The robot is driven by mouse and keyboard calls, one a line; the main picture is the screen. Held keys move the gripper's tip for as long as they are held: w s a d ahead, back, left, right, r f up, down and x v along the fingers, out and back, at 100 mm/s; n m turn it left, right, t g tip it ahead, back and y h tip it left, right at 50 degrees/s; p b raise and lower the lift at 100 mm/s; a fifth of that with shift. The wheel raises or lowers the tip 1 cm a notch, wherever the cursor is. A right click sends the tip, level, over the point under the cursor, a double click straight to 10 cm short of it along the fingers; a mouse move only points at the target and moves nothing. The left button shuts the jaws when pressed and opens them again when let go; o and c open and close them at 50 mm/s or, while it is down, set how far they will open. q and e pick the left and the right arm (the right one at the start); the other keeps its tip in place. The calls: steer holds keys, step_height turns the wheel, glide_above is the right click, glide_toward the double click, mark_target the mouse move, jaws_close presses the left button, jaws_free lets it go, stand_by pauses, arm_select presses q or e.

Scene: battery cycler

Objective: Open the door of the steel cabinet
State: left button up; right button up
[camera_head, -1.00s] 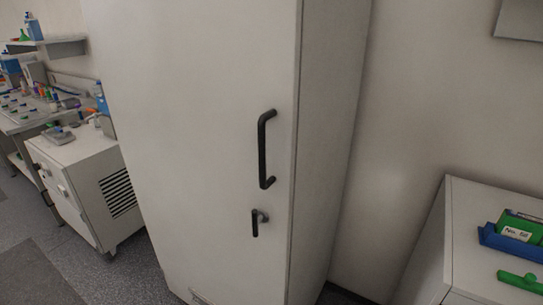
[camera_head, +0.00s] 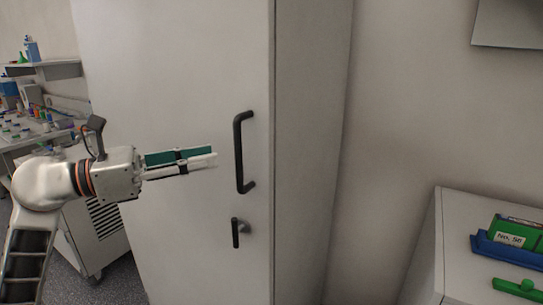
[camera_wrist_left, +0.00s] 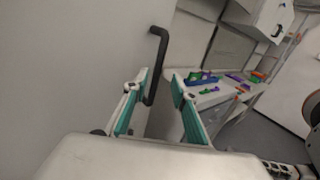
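The tall pale steel cabinet (camera_head: 312,130) fills the middle of the head view, and its door (camera_head: 165,70) is shut. A black vertical bar handle (camera_head: 239,152) is on the door near its right edge. A small black lever latch (camera_head: 236,233) hangs straight down below it. My left gripper (camera_head: 215,160) is open and empty, just left of the handle in the head view, apart from it. In the left wrist view, the handle (camera_wrist_left: 156,62) shows ahead, in line with the gap between the open teal-padded fingers (camera_wrist_left: 157,82). My right gripper is not in view.
A white cabinet (camera_head: 440,240) at right bears a blue tray (camera_head: 505,250) and green items. A vented white unit (camera_head: 100,225) and a cluttered bench stand at left behind my arm. Bare wall lies right of the steel cabinet.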

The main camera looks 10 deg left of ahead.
mark_target(238, 150)
arm_select(q)
steer(key=shift+p+x, duration=0.9)
steer(key=shift+x, duration=2.95)
steer(key=shift+w+a, duration=0.1)
steer(key=shift+w, duration=0.1)
steer(key=shift+c, duration=0.4)
jaws_close()
